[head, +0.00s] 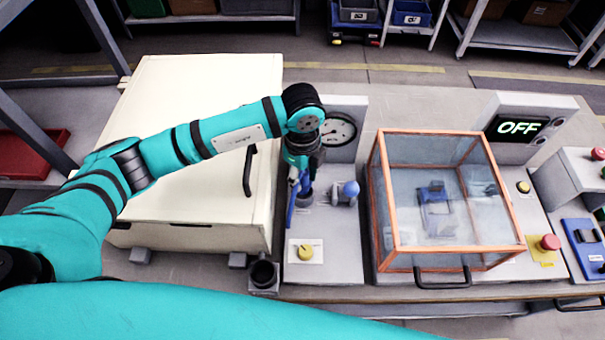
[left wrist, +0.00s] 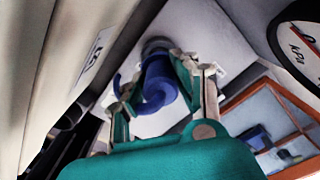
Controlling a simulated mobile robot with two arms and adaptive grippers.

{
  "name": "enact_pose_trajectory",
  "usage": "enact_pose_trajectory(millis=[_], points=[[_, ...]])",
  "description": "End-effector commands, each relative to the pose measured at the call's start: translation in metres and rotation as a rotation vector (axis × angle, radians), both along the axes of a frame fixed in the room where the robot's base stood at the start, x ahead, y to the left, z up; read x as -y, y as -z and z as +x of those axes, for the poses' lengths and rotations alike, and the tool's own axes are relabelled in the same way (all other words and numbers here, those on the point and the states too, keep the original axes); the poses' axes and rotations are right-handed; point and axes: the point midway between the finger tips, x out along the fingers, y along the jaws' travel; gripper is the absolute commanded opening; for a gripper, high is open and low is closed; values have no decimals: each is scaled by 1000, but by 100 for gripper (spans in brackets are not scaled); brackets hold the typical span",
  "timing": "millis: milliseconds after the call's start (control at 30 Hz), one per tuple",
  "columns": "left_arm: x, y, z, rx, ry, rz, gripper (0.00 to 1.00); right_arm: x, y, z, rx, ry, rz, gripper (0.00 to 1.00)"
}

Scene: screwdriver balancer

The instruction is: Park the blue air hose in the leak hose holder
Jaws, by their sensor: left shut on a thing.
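The blue air hose (head: 291,203) hangs at the left side of the grey test panel, below my left gripper (head: 300,172). In the left wrist view the fingers of my left gripper (left wrist: 155,92) are on both sides of the thick blue hose (left wrist: 158,80), shut on it. The hose's far end is close to a round grey fitting (left wrist: 156,44); I cannot tell whether it is joined to it. A dark round cup on a grey block (head: 263,274), which looks like the hose holder, stands at the bench's front edge and looks empty. My right gripper is out of view.
A large cream cabinet (head: 190,120) with a black handle stands left of the panel. A pressure gauge (head: 340,130), a blue-knobbed valve (head: 350,188) and a yellow knob (head: 305,252) are on the panel. An orange-framed clear box (head: 398,250) stands to the right.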

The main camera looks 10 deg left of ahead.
Motion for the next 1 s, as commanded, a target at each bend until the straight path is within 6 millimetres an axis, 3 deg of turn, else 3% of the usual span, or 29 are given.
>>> enact_pose_trajectory(millis=[1000], points=[[0,27,0,0,0,0,0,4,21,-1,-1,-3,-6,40]])
